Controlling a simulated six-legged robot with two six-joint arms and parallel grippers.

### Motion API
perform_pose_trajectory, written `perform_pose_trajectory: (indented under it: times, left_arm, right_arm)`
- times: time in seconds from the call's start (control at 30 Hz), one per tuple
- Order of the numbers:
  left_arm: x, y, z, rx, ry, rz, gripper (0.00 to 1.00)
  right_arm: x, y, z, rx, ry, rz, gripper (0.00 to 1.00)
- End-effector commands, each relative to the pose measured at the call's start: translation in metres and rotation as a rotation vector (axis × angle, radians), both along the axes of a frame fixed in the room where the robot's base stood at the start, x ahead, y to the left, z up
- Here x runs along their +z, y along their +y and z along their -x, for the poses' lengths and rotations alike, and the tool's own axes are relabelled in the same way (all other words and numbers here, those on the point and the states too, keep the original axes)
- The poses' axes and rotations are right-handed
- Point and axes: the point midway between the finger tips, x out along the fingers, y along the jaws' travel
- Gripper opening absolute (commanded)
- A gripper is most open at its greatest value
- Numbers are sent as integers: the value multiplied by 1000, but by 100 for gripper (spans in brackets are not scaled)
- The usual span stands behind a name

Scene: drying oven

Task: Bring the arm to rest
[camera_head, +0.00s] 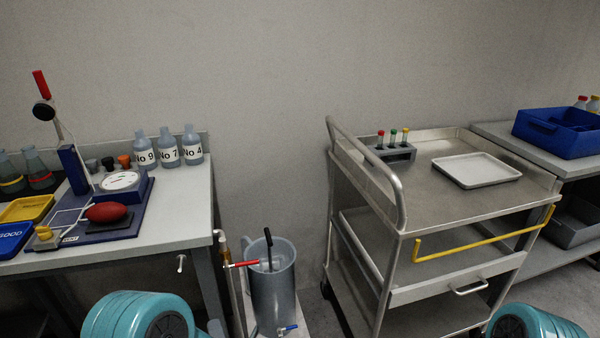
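Teal rounded parts of my own arms show at the bottom edge, one at the lower left and one at the lower right. The left one shows larger. No gripper fingers show in the head view, so I cannot see whether either gripper is open or holds anything. Neither visible arm part is seen touching the furniture.
A steel cart (440,205) carries a tube rack (393,152) and a white tray (476,170). A table (185,220) at left holds labelled bottles (168,150) and a blue-based device (105,228). A grey pitcher (272,290) stands between. A blue bin (552,138) is at right.

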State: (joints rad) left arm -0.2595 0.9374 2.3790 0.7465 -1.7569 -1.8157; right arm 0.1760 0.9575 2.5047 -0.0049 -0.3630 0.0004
Motion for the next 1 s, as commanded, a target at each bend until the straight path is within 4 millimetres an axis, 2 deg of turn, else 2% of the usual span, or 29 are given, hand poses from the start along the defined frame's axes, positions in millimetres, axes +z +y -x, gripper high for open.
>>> perform_pose_trajectory:
  times: [0.03, 0.1, 0.17, 0.2, 0.3, 0.4, 0.5, 0.6, 0.7, 0.77, 0.8, 0.83, 1.0]
  left_arm:
    - [-28, 26, 4, 26, 74, 56, 37]
    - [-71, 41, 13, 29, 168, 248, 37]
    - [-109, 44, 27, 45, 250, 475, 37]
    - [-132, 41, 39, 67, 306, 634, 37]
    - [-175, 20, 76, 162, 450, 1010, 37]
    - [-198, -9, 115, 301, 598, 1301, 37]
    - [-206, -35, 149, 455, 730, 1487, 37]
    - [-209, -51, 178, 628, 828, 1603, 37]
    - [-209, -59, 201, 825, 877, 1678, 37]
    - [-209, -61, 208, 951, 862, 1719, 37]
    - [-189, -60, 207, 967, 846, 1731, 37]
    - [-178, -60, 207, 964, 848, 1729, 37]
    - [-132, -60, 207, 961, 847, 1728, 37]
  right_arm:
    - [0, 0, 0, 0, 0, 0, 0]
    - [0, 0, 0, 0, 0, 0, 0]
    - [0, 0, 0, 0, 0, 0, 0]
    - [0, 0, 0, 0, 0, 0, 0]
    - [0, 0, 0, 0, 0, 0, 0]
    - [0, 0, 0, 0, 0, 0, 0]
    - [0, 0, 0, 0, 0, 0, 0]
    - [0, 0, 0, 0, 0, 0, 0]
    - [0, 0, 0, 0, 0, 0, 0]
    - [0, 0, 0, 0, 0, 0, 0]
    - [19, 0, 0, -1, 1, 0, 0]
    - [31, 0, 0, 0, 1, 0, 0]
    - [77, 0, 0, 0, -1, 0, 0]
